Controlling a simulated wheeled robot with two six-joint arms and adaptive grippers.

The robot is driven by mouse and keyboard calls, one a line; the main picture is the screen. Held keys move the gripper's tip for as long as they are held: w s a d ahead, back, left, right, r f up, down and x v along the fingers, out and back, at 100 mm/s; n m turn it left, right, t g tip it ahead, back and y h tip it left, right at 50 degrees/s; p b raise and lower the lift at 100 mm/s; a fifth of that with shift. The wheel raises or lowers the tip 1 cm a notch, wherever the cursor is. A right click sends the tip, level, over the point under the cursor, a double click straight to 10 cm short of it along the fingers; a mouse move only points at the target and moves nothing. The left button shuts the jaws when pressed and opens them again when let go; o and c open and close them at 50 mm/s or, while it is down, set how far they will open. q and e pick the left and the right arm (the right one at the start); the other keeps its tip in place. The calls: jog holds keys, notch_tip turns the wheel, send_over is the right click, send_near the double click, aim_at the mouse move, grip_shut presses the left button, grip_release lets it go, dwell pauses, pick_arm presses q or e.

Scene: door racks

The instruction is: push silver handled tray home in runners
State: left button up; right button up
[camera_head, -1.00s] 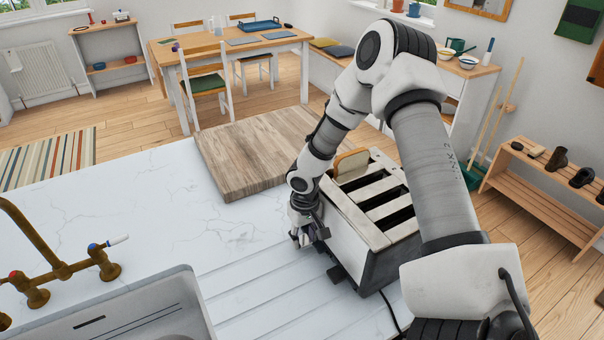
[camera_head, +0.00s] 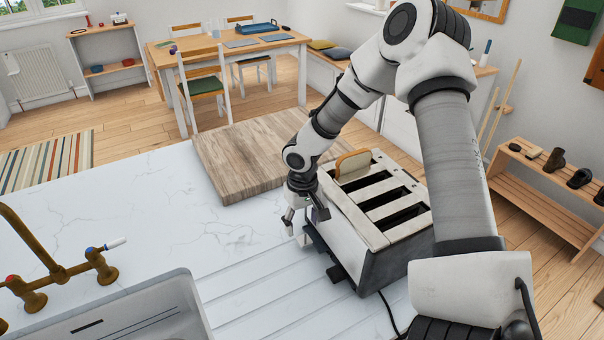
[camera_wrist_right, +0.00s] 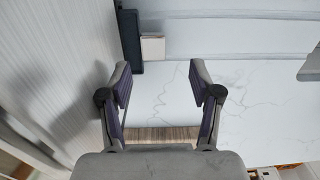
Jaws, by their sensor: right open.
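A cream and grey toaster (camera_head: 385,250) stands on the white worktop. A dark tray edge (camera_head: 318,242) sticks out low from its left side, with a small pale handle block (camera_head: 303,240) on its outer side. In the right wrist view the dark tray edge (camera_wrist_right: 128,36) and the pale handle block (camera_wrist_right: 152,47) lie beyond my fingertips. My right gripper (camera_head: 305,216) is open and empty, pointing down beside the toaster's left side, just above the handle; it also shows in the wrist view (camera_wrist_right: 159,80). The runners are hidden. My left gripper is out of view.
A slice of bread (camera_head: 353,164) stands in the toaster's rear slot. A dark lever (camera_head: 338,273) juts from its side. A wooden board (camera_head: 245,160) lies behind, and a sink (camera_head: 150,310) with a brass tap is at front left. The worktop between is clear.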

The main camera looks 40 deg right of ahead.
notch_tip(320, 180, up, 6)
jog(key=shift+a+f, duration=0.1)
jog(key=shift+f, duration=0.1)
